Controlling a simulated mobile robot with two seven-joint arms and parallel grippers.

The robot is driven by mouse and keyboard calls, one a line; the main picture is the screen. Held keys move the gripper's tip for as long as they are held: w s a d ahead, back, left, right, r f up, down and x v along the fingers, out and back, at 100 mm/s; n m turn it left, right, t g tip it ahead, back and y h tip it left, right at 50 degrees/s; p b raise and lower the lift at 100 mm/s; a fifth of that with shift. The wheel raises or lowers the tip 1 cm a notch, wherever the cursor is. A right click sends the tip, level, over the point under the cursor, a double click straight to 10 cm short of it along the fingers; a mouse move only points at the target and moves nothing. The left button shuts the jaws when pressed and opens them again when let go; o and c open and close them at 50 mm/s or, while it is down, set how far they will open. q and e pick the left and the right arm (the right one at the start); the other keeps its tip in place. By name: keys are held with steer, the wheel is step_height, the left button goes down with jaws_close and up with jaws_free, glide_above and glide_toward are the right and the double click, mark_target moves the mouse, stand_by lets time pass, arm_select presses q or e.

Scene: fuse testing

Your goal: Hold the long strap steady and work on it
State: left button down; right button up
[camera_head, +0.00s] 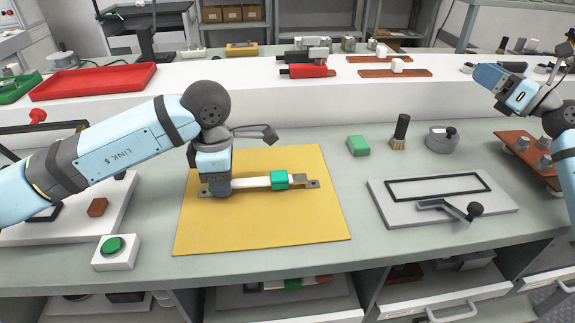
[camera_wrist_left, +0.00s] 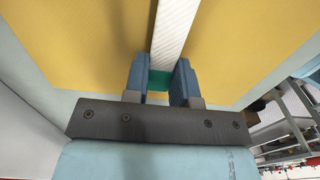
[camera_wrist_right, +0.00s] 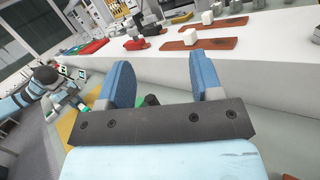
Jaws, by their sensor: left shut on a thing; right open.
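The long strap is a white bar (camera_head: 250,183) with a green band (camera_head: 279,180) and grey metal end tabs, lying across the yellow mat (camera_head: 290,225). My left gripper (camera_head: 214,188) reaches down over the strap's left part and is shut on it. The left wrist view shows the gripper's blue fingers (camera_wrist_left: 160,85) on either side of the strap (camera_wrist_left: 168,35), at another green band (camera_wrist_left: 158,82). My right gripper (camera_head: 488,76) is raised at the upper right, away from the strap. In the right wrist view its fingers (camera_wrist_right: 158,82) are spread with nothing between them.
A green block (camera_head: 358,146), a brush (camera_head: 400,132) and a round grey pot (camera_head: 440,139) stand right of the mat. A grey plate with a black outline and lever (camera_head: 443,190) lies further right. A green button box (camera_head: 113,252) sits front left.

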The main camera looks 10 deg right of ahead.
arm_select(q)
steer(key=shift+f, duration=0.25)
arm_select(e)
steer(key=w+a+r+n+g+y, duration=0.1)
steer(key=a+r+n+g, duration=0.3)
steer(key=a, duration=0.6)
steer(key=w+a+r+n+g+y, duration=0.1)
steer(key=a+r+n+g, duration=0.1)
steer(key=a+r+g, duration=0.6)
arm_select(q)
steer(key=shift+a, duration=0.1)
arm_select(e)
steer(key=n+g+h, duration=0.5)
steer(key=n+h, duration=0.3)
glide_above(283, 175)
steer(key=d, duration=0.6)
step_height(283, 175, down, 15)
arm_select(q)
steer(key=shift+r, duration=0.1)
arm_select(e)
steer(key=shift+h, duration=0.3)
steer(key=x, duration=1.3)
steer(key=shift+s, duration=0.1)
